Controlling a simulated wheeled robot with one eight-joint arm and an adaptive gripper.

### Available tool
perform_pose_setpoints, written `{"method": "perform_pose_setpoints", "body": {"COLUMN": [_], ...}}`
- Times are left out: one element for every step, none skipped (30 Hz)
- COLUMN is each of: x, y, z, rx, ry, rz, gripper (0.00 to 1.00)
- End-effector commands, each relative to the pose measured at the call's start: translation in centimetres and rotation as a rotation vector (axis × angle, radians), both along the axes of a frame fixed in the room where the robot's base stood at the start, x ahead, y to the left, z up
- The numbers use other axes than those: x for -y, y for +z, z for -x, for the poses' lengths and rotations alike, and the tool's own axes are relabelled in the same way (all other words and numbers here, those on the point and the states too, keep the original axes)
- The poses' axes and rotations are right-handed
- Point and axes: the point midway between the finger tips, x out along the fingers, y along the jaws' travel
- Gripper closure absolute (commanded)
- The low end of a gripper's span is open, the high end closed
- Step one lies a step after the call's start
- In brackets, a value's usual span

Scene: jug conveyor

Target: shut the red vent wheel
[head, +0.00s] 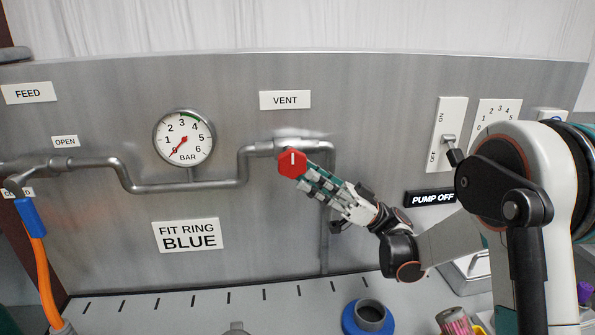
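The red vent wheel (291,163) is an eight-sided knob on the pipe below the VENT label (285,100). A short white mark on its face points about straight up. My gripper (309,177) reaches in from the lower right, with its fingertips at the wheel's right and lower right edge. The wheel's left side and face show clear. I cannot tell whether the fingers touch or grip the wheel, or how far apart they are.
A gauge (184,138) reads near 0 bar. A switch (448,139) is at right above a PUMP OFF sign (432,198). A blue ring (354,318) surrounds a grey spout on the counter below. An orange hose (45,285) hangs at left. The counter's middle is mostly clear.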

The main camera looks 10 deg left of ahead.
Motion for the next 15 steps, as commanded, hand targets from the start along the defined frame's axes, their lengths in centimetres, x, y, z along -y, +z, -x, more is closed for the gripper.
{"method": "perform_pose_setpoints", "body": {"x": [1.0, 1.5, 2.1, 2.5, 3.0, 3.5, 3.8, 4.1, 4.6, 4.8, 5.0, 5.2, 5.4, 5.5, 5.6], "y": [-0.7, -1.1, -1.5, -1.9, -2.2, -2.6, -2.9, -3.1, -3.4, -3.6, -3.7, -3.9, -4.0, -4.1, -4.2], "z": [-0.4, -0.4, -0.6, -0.7, -0.9, -1.0, -1.1, -1.1, -1.2, -1.3, -1.3, -1.4, -1.4, -1.4, -1.5], "rx": [0.001, 0.001, 0.0, 0.0, 0.0, 0.0, 0.001, 0.001, 0.001, 0.0, 0.0, -0.001, -0.001, 0.0, -0.001], "ry": [-0.004, -0.004, -0.003, -0.003, -0.004, -0.003, -0.002, -0.002, -0.002, -0.001, -0.001, -0.001, -0.001, 0.0, 0.001], "rz": [0.0, 0.0, 0.0, 0.0, -0.001, 0.0, 0.0, 0.0, -0.001, -0.001, -0.001, -0.001, -0.001, 0.0, 0.0], "gripper": [0.75, 0.75, 0.75, 0.75, 0.75, 0.75, 0.75, 0.75, 0.75, 0.75, 0.75, 0.75, 0.75, 0.75, 0.75]}}
